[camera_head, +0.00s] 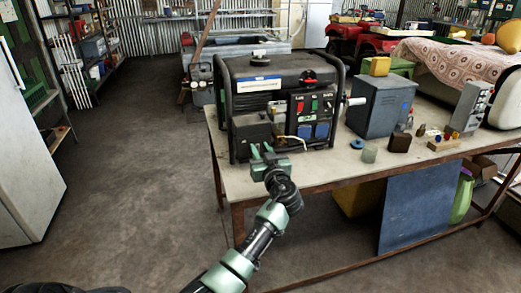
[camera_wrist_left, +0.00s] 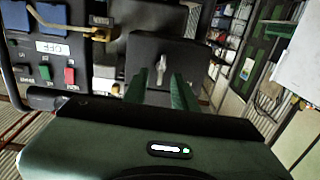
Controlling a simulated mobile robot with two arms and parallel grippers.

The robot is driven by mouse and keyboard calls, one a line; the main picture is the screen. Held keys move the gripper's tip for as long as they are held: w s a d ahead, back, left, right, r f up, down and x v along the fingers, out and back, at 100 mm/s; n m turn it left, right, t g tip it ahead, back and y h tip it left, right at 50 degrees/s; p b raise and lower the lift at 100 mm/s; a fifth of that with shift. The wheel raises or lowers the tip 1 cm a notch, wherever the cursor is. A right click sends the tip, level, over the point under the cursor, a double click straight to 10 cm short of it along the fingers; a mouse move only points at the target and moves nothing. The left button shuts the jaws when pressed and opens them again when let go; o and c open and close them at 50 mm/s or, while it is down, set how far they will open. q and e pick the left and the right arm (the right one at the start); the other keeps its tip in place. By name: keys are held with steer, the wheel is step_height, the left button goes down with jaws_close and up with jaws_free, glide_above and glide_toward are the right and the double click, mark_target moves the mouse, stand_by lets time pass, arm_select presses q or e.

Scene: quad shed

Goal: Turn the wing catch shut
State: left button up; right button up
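The wing catch (camera_wrist_left: 161,68) is a small pale metal wing on the face of a dark box in the left wrist view. It looks roughly upright there. The dark box (camera_head: 249,131) is at the lower left front of the black-framed generator (camera_head: 270,75) in the head view. My left gripper (camera_head: 261,151) is in front of this box. Its green fingers are apart, and in the left wrist view (camera_wrist_left: 158,88) the catch shows between them. I cannot tell whether they touch it. The catch is hidden in the head view. My right gripper is not in view.
The generator's panel with switches and blue sockets (camera_head: 322,130) is right of the dark box; a yellowish lever (camera_wrist_left: 85,32) sticks out near it. A grey-blue box (camera_head: 380,105) and small items share the table (camera_head: 330,170). The floor at left (camera_head: 130,160) is clear.

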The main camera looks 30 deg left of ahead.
arm_select(q)
jaws_close()
